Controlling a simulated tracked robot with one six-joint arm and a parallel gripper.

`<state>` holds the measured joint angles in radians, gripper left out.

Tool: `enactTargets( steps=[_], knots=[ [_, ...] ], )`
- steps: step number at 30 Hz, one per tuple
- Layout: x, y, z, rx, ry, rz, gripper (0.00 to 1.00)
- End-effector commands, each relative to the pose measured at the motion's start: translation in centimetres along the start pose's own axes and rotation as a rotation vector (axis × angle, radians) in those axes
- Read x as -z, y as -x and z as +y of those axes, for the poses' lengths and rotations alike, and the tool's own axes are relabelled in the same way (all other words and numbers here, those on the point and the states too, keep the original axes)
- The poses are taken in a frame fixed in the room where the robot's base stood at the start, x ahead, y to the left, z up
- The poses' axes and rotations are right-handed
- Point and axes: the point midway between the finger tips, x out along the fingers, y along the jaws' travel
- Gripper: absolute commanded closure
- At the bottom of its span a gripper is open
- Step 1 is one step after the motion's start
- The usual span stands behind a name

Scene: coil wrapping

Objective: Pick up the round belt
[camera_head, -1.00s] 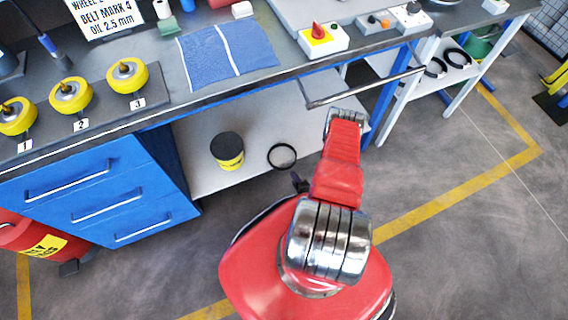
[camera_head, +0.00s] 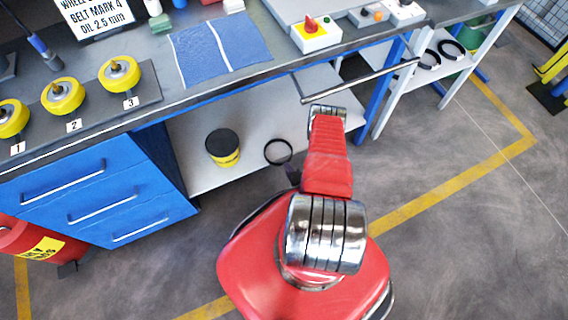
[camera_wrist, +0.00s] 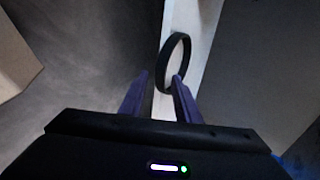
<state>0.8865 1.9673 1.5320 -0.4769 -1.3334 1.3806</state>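A round black belt (camera_head: 278,152) lies on the low white shelf (camera_head: 205,176) under the workbench, to the right of a yellow and black tin. In the wrist view the belt (camera_wrist: 174,61) shows as a thin black ring on the pale shelf strip, just beyond the fingertips. In the head view my gripper is mostly hidden, with a dark part (camera_head: 292,174) showing near the shelf's front edge.
The yellow tin with a black lid (camera_head: 223,147) stands left of the belt. The bench top overhangs the shelf, and a metal rail (camera_head: 360,82) sticks out above my arm. Blue drawers (camera_head: 95,190) close off the left. Two black rings (camera_head: 452,50) lie on another shelf to the right.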

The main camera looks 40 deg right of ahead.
Motion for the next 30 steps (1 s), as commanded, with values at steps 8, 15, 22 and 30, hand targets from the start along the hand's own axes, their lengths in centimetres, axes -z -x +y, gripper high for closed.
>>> enactTargets(
  steps=[8, 15, 22, 30],
  knots=[
    [-0.1, -3.0, 0.0, 0.001, 0.001, -0.001, 0.70],
    [0.0, -5.0, 0.1, 0.000, -0.001, 0.000, 0.70],
    [0.0, -5.6, 0.0, 0.000, -0.001, 0.001, 0.70],
    [0.1, -5.6, 0.0, 0.000, -0.002, 0.001, 0.73]
  ],
)
